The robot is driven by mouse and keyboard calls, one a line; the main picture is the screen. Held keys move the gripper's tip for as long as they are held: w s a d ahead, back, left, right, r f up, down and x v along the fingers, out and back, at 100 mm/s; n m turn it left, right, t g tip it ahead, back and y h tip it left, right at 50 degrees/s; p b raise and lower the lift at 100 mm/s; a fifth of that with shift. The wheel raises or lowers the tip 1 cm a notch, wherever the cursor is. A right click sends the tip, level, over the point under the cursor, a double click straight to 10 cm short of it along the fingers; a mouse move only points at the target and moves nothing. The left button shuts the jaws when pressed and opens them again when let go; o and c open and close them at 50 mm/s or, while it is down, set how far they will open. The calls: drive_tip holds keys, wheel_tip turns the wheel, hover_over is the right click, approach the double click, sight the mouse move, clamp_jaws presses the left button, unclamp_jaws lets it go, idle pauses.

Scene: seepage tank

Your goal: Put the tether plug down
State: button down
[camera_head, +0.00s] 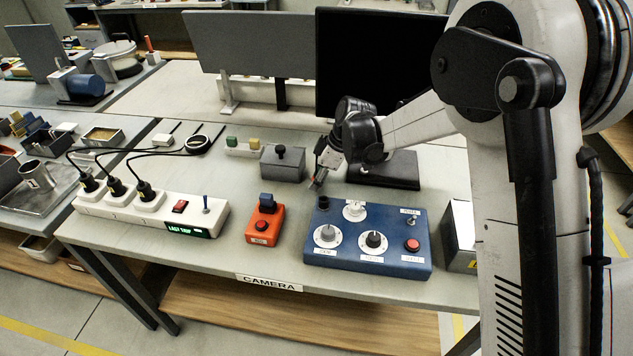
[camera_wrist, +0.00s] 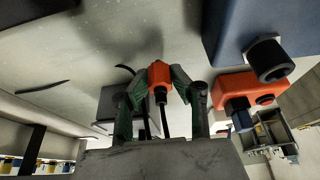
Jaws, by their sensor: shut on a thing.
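The tether plug (camera_wrist: 158,74) is an orange-red block with a black collar and a black cable running from it in the wrist view. My gripper (camera_wrist: 160,84) is shut on it, one green finger on each side. In the head view my gripper (camera_head: 318,182) is over the table, just behind and left of the blue control panel (camera_head: 370,262). The plug is too small there to make out clearly. I cannot tell whether it touches the tabletop (camera_wrist: 105,50). A black socket (camera_head: 323,203) on the panel also shows in the wrist view (camera_wrist: 268,60), apart from the plug.
An orange box (camera_head: 264,226) with a dark blue top stands left of the panel. A white power strip (camera_head: 150,212) with several black plugs lies further left. A grey box (camera_head: 283,164) with a black knob and a monitor (camera_head: 375,62) stand behind. Bare tabletop lies between them.

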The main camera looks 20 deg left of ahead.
drive_tip(key=shift+f, duration=0.4)
drive_tip(key=shift+f+b, duration=0.4)
drive_tip(key=c, duration=1.5)
unclamp_jaws()
drive_tip(key=shift+r, duration=0.15)
